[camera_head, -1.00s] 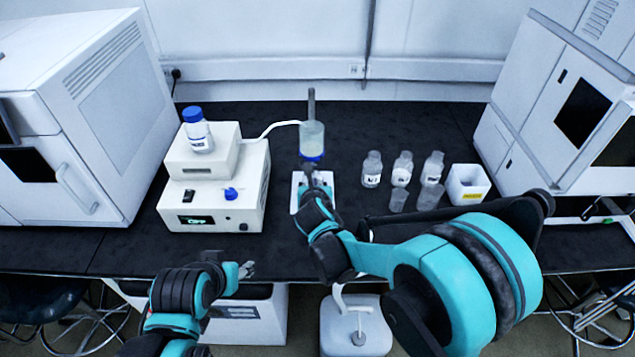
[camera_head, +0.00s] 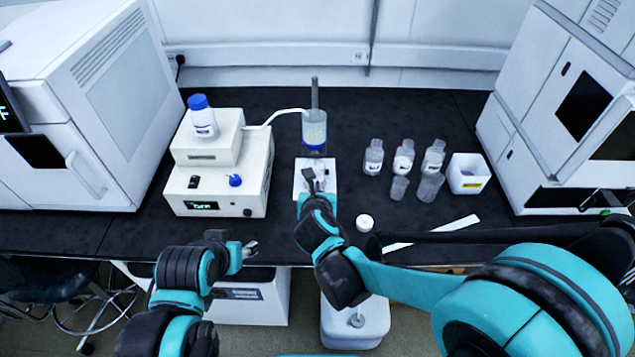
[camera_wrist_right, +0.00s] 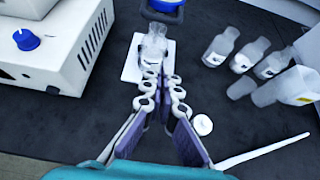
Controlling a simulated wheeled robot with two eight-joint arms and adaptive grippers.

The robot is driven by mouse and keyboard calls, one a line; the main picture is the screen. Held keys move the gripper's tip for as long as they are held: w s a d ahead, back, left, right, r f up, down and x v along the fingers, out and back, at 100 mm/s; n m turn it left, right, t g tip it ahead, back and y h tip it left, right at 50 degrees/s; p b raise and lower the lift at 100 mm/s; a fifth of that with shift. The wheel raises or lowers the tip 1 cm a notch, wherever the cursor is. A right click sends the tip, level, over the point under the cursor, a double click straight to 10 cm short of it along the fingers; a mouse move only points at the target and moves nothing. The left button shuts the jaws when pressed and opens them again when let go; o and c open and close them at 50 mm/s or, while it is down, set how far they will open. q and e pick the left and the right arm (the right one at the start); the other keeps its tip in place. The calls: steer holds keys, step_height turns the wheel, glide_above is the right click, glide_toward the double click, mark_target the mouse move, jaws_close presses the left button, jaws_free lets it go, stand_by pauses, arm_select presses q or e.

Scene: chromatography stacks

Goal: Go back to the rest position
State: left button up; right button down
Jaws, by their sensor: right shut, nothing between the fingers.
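My right gripper (camera_head: 313,180) reaches over the bench from the front, at a white pad (camera_head: 328,190). In the right wrist view its fingers (camera_wrist_right: 162,80) are shut and empty, pointing at a small clear bottle (camera_wrist_right: 154,46) on the white pad (camera_wrist_right: 131,66). The fingertips lie close to the bottle's near end; whether they touch it I cannot tell. In the head view the gripper hides part of the bottle. My left gripper (camera_head: 250,249) hangs at the bench's front edge, apart from everything; its finger gap is too small to read.
A white pump unit (camera_head: 215,190) with a blue-capped bottle (camera_head: 202,117) stands left of the pad, a filter vessel (camera_head: 314,126) behind it. A white cap (camera_head: 365,223) and strip (camera_head: 432,232) lie nearer.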

steer(key=s+d+r+m+g+h, duration=0.15)
steer(key=s+d+m, duration=0.25)
steer(key=d+m, duration=0.45)
steer(key=s+d+r+m+g+y, duration=0.15)
steer(key=s+d+m, duration=0.35)
steer(key=m, duration=0.6)
steer(key=s+d+m+g, duration=0.1)
steer(key=s+d+m, duration=0.3)
steer(key=s+m, duration=0.6)
steer(key=m, duration=0.6)
steer(key=shift+d+f+g, duration=0.15)
steer(key=shift+d+g, duration=0.1)
steer(key=shift+g, duration=0.15)
